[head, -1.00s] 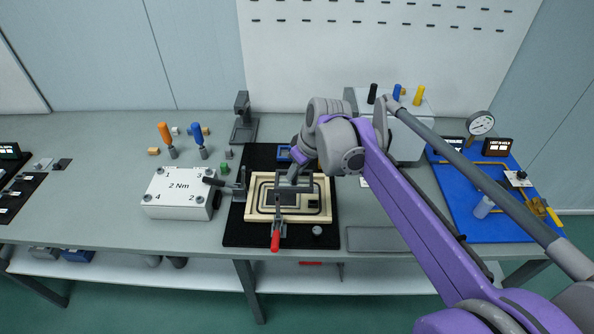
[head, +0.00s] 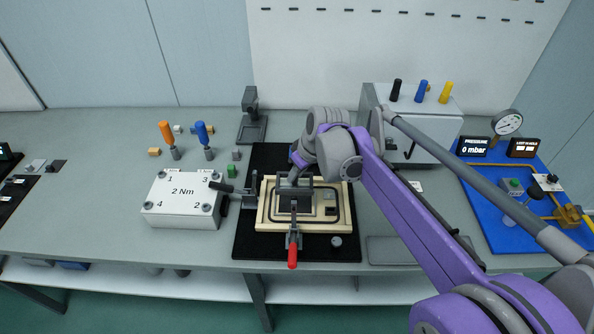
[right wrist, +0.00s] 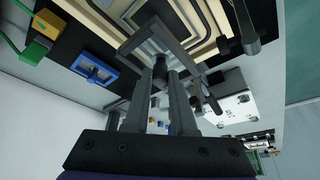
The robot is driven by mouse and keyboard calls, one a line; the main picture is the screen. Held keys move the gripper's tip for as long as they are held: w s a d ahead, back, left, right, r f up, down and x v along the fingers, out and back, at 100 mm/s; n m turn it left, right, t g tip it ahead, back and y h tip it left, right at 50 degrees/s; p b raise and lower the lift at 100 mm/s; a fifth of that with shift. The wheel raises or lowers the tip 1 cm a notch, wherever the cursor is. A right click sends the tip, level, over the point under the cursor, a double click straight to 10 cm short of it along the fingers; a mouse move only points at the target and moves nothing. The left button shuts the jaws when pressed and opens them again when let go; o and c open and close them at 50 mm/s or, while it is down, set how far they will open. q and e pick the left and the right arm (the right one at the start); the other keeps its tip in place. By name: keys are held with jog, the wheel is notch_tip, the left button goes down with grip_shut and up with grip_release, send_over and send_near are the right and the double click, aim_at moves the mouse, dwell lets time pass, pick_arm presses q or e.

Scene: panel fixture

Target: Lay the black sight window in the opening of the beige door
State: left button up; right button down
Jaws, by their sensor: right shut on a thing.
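The beige door (head: 346,217) lies flat on a black mat, with a dark seal line around its middle. My right gripper (head: 295,181) is over the left and middle part of the door. In the right wrist view its fingers (right wrist: 161,68) are shut on a dark grey, bar-like part, which I take to be the black sight window (head: 294,194). The held part covers most of the door's opening in the head view. Whether it touches the door, I cannot tell. My left gripper is out of view.
A red-handled clamp (head: 292,250) stands at the door's front edge, and a black-handled clamp (head: 236,191) at its left. A white 2 Nm box (head: 182,200) is left of the mat. A blue board (head: 490,205) with a gauge (head: 508,123) is at the right.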

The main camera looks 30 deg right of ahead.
aim_at(298, 187)
jog(key=shift+s+r, duration=0.15)
jog(key=shift+s, duration=0.05)
jog(key=shift+f, duration=0.65)
jog(key=shift+f+b, duration=1.6)
jog(key=shift+f, duration=0.65)
jog(key=shift+p, duration=0.45)
jog(key=shift+f+b, duration=0.7)
jog(key=shift+f, duration=0.45)
jog(key=c, duration=0.7)
grip_release()
